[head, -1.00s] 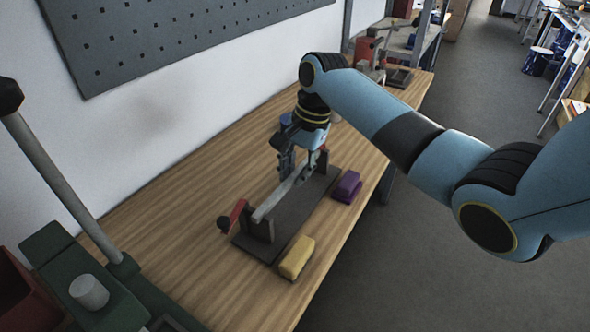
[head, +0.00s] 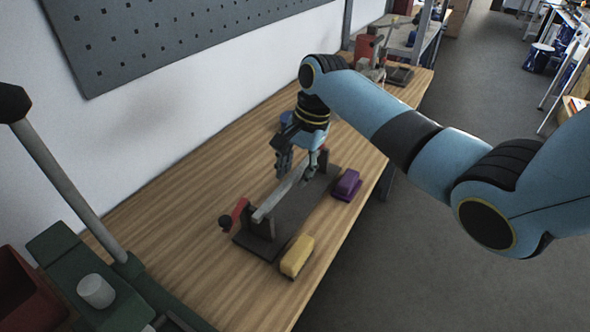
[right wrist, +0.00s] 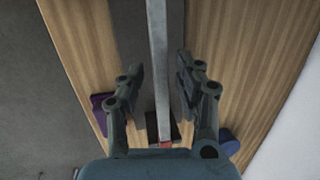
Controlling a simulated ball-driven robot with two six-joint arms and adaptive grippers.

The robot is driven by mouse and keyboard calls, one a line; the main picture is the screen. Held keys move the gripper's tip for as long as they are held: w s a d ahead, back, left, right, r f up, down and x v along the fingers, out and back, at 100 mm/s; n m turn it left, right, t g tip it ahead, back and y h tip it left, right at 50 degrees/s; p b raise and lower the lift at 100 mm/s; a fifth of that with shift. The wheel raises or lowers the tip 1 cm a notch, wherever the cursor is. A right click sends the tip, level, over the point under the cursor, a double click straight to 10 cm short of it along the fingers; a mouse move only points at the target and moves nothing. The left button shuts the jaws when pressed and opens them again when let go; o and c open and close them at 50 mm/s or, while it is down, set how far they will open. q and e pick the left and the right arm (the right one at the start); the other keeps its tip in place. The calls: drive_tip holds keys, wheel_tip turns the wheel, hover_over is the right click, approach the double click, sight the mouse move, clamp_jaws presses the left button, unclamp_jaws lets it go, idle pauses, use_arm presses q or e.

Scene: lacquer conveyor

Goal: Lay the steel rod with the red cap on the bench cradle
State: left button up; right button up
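The steel rod (head: 271,205) lies across the dark bench cradle (head: 284,231), along its length, resting on the uprights. A small red part, which looks like the cap, shows at its far end (head: 323,149) and at the rod's lower end in the right wrist view (right wrist: 165,143). My right gripper (head: 298,167) is open above the cradle. Its fingers (right wrist: 159,80) stand on either side of the rod, with gaps visible on both sides in the wrist view. My left gripper is not in view.
A yellow block (head: 297,256) and a purple block (head: 346,185) sit beside the cradle. A red piece with a black knob (head: 225,221) is at its near end. A blue round object (head: 286,118) lies behind the gripper. Green equipment (head: 65,255) fills the lower left.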

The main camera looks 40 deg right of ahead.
drive_tip(key=shift+o, duration=0.4)
drive_tip(key=v, duration=1.2)
drive_tip(key=shift+s, duration=0.1)
